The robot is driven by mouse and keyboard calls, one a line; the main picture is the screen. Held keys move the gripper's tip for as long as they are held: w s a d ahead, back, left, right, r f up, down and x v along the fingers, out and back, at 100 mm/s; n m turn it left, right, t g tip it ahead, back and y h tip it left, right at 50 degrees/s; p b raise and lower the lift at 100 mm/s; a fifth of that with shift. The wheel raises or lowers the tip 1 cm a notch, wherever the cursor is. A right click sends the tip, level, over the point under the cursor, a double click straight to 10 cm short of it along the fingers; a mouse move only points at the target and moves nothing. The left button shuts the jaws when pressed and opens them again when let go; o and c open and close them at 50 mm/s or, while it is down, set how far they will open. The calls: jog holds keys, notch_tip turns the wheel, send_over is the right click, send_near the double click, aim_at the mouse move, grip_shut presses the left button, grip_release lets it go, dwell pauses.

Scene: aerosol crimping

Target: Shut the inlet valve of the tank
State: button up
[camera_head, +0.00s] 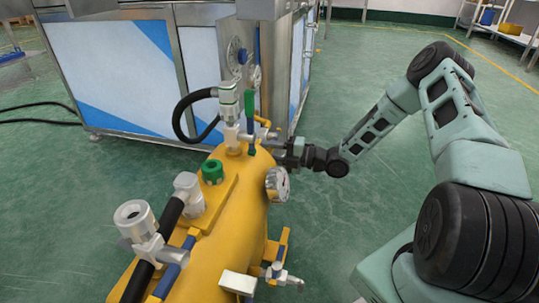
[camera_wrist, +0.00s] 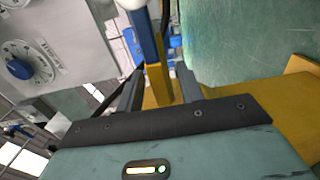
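The yellow tank (camera_head: 229,222) lies lengthwise in the head view. At its far end stands a white valve fitting (camera_head: 231,130) with an upright green lever (camera_head: 249,104). A nearer valve (camera_head: 146,245) has a blue lever (camera_head: 175,255). The frames do not label which valve is the inlet. My gripper (camera_head: 276,146) is just right of the far fitting, pointing left at it. In the wrist view, my gripper's fingers (camera_wrist: 159,80) are apart, with a blue bar and a yellow strip showing between or beyond them. Contact cannot be told.
A pressure gauge (camera_head: 277,184) sits on the tank just below my gripper. A black hose (camera_head: 180,115) loops from the far fitting. A steel cabinet (camera_head: 125,65) stands behind the tank; a dial (camera_wrist: 20,68) shows at left in the wrist view.

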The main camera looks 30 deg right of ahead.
grip_shut()
